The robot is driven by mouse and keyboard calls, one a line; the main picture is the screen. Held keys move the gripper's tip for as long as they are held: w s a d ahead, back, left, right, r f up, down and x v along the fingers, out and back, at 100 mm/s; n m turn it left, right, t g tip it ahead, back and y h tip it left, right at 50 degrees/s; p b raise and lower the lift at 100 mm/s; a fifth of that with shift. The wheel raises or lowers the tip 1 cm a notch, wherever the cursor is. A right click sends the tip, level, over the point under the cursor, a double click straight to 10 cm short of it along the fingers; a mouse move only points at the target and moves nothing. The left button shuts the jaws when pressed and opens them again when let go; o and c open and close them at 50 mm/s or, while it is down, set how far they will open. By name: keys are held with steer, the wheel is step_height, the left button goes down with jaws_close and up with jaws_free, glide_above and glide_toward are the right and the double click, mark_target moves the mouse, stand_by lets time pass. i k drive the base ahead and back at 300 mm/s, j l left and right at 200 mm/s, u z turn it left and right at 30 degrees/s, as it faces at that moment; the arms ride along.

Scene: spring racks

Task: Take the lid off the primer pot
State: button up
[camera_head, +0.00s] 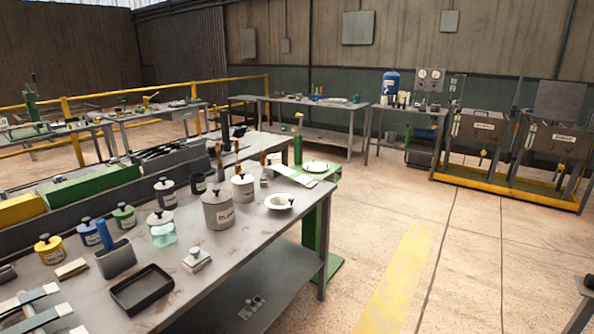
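Several lidded pots with dark knobs stand on the grey workbench (232,252). They include a large grey pot (218,211) with an unreadable label, a smaller pale grey pot (243,190), a grey pot (165,195), a dark pot (198,184), and a white pot with a teal lower part (161,232). A yellow pot (49,251), a blue pot (88,234) and a green pot (124,216) stand to the left. All appear to have their lids on. I cannot tell which one is the primer pot. My gripper is not in view.
A black tray (141,290), a grey holder with a blue handle (115,260), a small pale block (196,261) and a white dish (280,202) share the bench. A green post (316,225) stands at its right end. Open floor (500,285) lies to the right.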

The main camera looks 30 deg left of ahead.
mark_target(163, 184)
steer(key=i+j+u, duration=0.1)
steer(key=i+u, duration=0.35)
steer(key=i, duration=0.15)
steer(key=i+l+u, duration=0.1)
steer(key=i+u, duration=0.3)
steer(key=i, duration=0.15)
steer(key=i+l+u, duration=0.25)
steer(key=i+u, duration=0.2)
steer(key=i, duration=0.15)
steer(key=i+j+u, duration=0.1)
steer(key=i+u, duration=0.5)
steer(key=u, duration=0.2)
steer(key=i+l+u, duration=0.1)
steer(key=i+u, duration=0.3)
steer(key=i+l+u, duration=0.2)
steer(key=u, duration=0.2)
